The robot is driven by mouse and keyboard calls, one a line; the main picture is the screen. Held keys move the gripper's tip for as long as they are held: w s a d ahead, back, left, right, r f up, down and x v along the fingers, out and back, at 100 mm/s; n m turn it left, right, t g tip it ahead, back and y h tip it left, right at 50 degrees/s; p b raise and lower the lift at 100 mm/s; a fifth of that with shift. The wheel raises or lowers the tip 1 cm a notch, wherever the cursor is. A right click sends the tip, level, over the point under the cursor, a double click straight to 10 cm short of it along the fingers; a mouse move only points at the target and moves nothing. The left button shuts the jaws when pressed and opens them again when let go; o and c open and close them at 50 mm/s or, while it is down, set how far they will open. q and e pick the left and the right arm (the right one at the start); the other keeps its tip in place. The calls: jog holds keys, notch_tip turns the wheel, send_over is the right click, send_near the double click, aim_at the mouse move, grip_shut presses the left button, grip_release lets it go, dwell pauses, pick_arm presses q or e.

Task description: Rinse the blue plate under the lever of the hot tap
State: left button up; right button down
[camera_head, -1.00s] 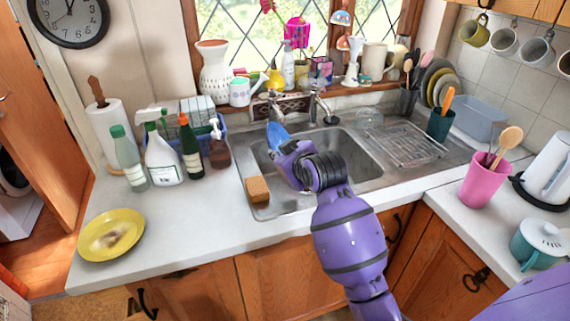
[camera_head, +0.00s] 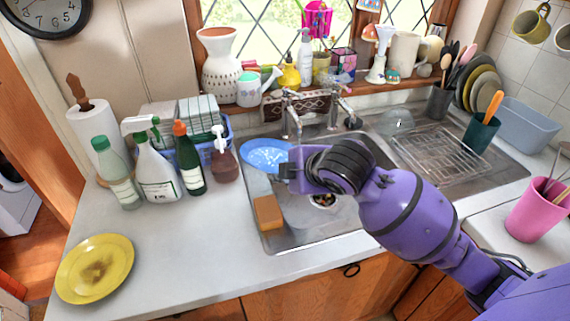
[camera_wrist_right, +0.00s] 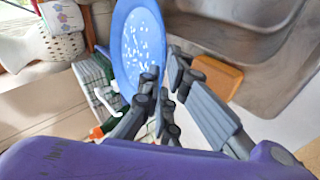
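The blue plate (camera_head: 262,153) is at the left end of the sink, just in front and to the left of the left tap (camera_head: 291,118). It shows white specks in the right wrist view (camera_wrist_right: 138,45). My right gripper (camera_wrist_right: 160,95) is shut on the plate's rim; the head view shows its wrist just right of the plate. A second tap (camera_head: 338,103) stands to the right. I cannot tell which tap is hot, and no water stream is visible. The sink (camera_head: 293,238) lies below my right arm. My left gripper is out of view.
A brown sponge (camera_head: 268,212) lies on the sink's left edge. Bottles, including a soap dispenser (camera_head: 223,163), stand left of the plate. A drying rack (camera_head: 440,152) is on the right. A stained yellow plate (camera_head: 95,268) lies on the left counter, with clear room between.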

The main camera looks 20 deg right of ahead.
jog(key=w+d+f+n+y+b, duration=0.1)
jog(key=d+f+n+y, duration=0.1)
jog(key=d+n, duration=0.4)
jog(key=shift+d+f, duration=0.7)
jog(key=shift+d, duration=1.2)
